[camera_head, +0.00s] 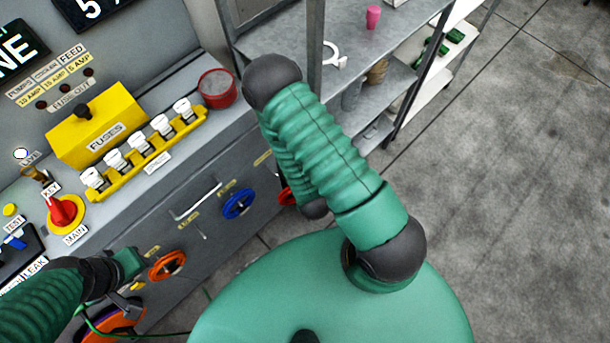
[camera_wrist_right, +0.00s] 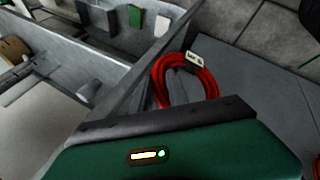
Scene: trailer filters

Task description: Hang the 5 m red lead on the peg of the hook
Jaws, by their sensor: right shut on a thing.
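A red coiled lead (camera_wrist_right: 210,78) with a white tag shows just beyond my right gripper (camera_wrist_right: 168,108) in the right wrist view. The tag's print is too small to read surely. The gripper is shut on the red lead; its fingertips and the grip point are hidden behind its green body. In the head view, my right arm hides this gripper. A red ring-shaped thing (camera_head: 287,196) shows there beside the arm; I cannot tell if it is the same lead. A pale curved piece (camera_head: 334,57) at the shelf may be the hook; no peg is clear. My left gripper (camera_head: 132,264) is by the cabinet front, its jaws unclear.
A blue coil (camera_head: 238,204) and an orange coil (camera_head: 167,265) are at the grey cabinet front. A yellow fuse box (camera_head: 100,128) and a red round tin (camera_head: 217,88) are on the cabinet. Metal shelves (camera_head: 280,40) stand behind. The floor (camera_head: 510,170) at right is clear.

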